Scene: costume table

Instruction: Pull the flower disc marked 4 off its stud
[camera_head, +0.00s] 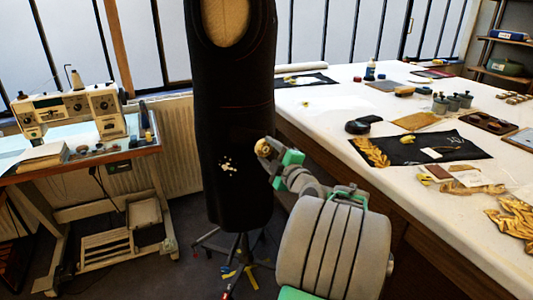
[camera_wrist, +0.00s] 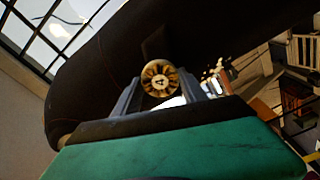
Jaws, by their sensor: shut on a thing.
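The flower disc marked 4 (camera_wrist: 160,78) is a round gold disc with dark petal-like marks and a pale centre bearing the number. It sits between the two fingers of my gripper (camera_wrist: 168,92), which is shut on it. In the head view the gold disc (camera_head: 263,148) shows at the end of my gripper (camera_head: 268,150), at the right side of the dark dress form (camera_head: 233,100). A dark peak of cloth rises behind the disc in the wrist view. The stud is hidden, and I cannot tell whether the disc is still on it.
Small pale pieces (camera_head: 228,167) show on the front of the dress form. A long white table (camera_head: 330,100) with cloth, gold trim and tools stands to the right. A sewing machine (camera_head: 70,108) on its table stands to the left.

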